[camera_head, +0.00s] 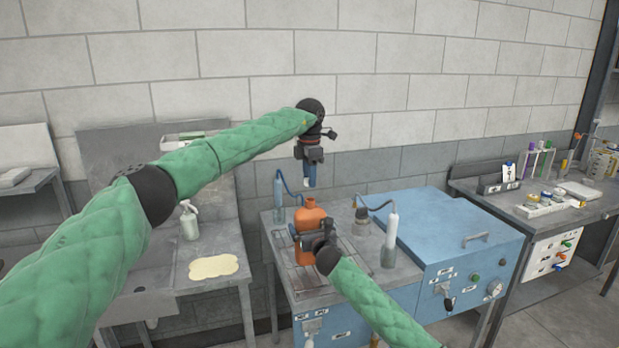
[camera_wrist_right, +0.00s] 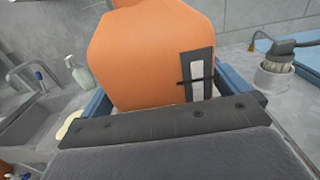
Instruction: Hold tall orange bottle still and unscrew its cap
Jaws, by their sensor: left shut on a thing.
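The tall orange bottle (camera_head: 310,218) stands upright on the grey bench top, and its short orange neck shows at the top. It fills the upper middle of the right wrist view (camera_wrist_right: 150,55). My right gripper (camera_head: 312,241) is shut on the bottle's body, with one blue finger at each side. My left gripper (camera_head: 309,177) points down from above, a clear gap over the bottle's neck. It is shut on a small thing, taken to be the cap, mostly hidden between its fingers.
A blue cabinet (camera_head: 445,240) stands right of the bottle. Dispenser tubes (camera_head: 391,240) (camera_head: 279,200) stand on either side of it, with a brush in a pot (camera_head: 362,214) close by.

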